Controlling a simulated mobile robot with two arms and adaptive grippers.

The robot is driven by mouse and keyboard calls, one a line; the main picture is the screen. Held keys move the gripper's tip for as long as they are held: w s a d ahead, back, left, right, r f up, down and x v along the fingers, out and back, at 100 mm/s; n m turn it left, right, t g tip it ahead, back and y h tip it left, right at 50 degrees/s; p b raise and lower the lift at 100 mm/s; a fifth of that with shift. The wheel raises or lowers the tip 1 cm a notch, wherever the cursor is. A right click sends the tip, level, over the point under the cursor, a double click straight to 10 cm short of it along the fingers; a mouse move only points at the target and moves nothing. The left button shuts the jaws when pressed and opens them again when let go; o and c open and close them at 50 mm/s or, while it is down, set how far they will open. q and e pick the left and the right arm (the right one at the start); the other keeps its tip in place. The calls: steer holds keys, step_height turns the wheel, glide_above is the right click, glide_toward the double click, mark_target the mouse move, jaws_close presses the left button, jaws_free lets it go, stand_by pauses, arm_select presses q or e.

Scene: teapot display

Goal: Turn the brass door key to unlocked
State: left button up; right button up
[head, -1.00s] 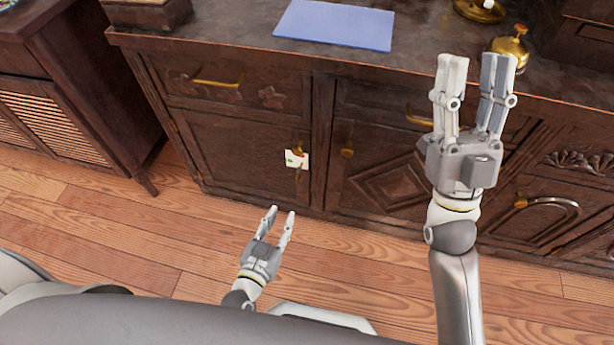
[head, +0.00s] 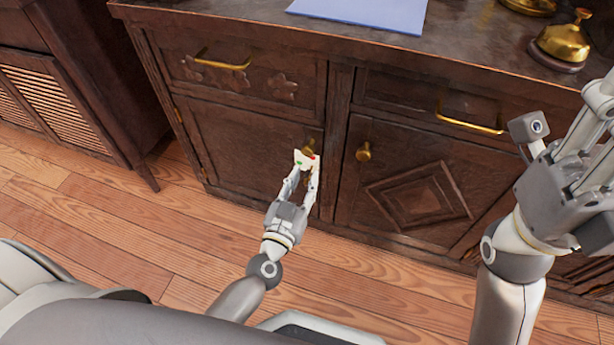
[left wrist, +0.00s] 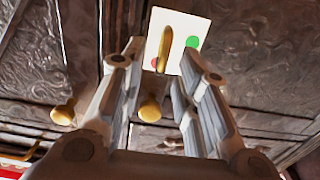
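A white lock plate (head: 301,158) with a green and a red dot is on the left cabinet door. In the left wrist view, the brass key (left wrist: 165,48) stands out from the plate (left wrist: 186,22), its length near upright in the picture. The green dot is right of it and the red dot at its lower left. My left gripper (head: 304,175) is open in front of the plate, a finger on each side of the key in the wrist view; contact cannot be told. My right gripper (head: 590,120) is open and empty at the right, its tips partly cut off.
A brass knob (head: 309,145) sits just above the plate, and another knob (head: 363,152) is on the door to the right. Drawer handles (head: 223,65) are above. A brass bell (head: 565,40) and blue sheet (head: 365,12) lie on the top. The floor in front is clear.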

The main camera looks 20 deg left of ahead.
mark_target(308, 175)
arm_select(q)
steer(key=shift+w, duration=1.3)
jaws_close()
